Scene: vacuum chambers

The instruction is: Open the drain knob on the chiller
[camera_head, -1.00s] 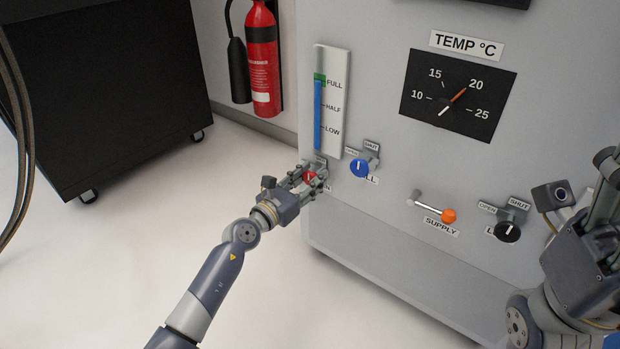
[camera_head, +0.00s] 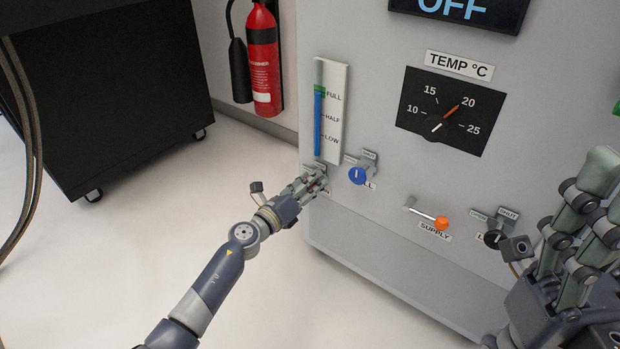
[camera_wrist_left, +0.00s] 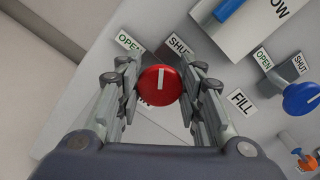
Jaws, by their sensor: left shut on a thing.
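The red drain knob (camera_wrist_left: 160,85) is on the lower left of the chiller front. Its white mark points up in the left wrist view, between the OPEN label (camera_wrist_left: 130,43) and the SHUT label (camera_wrist_left: 178,46). My left gripper (camera_head: 314,181) is shut on it, one finger on each side; in the head view its fingers hide most of the knob. The label below the knob is mostly covered in the left wrist view. My right gripper (camera_head: 578,235) is at the lower right, cut by the frame edge; how far its fingers are apart is unclear.
The blue FILL knob (camera_head: 358,175) sits close to the right of my left gripper. Further right are the orange-tipped SUPPLY lever (camera_head: 440,222) and a black knob (camera_head: 493,239). A level gauge (camera_head: 331,112) is above.

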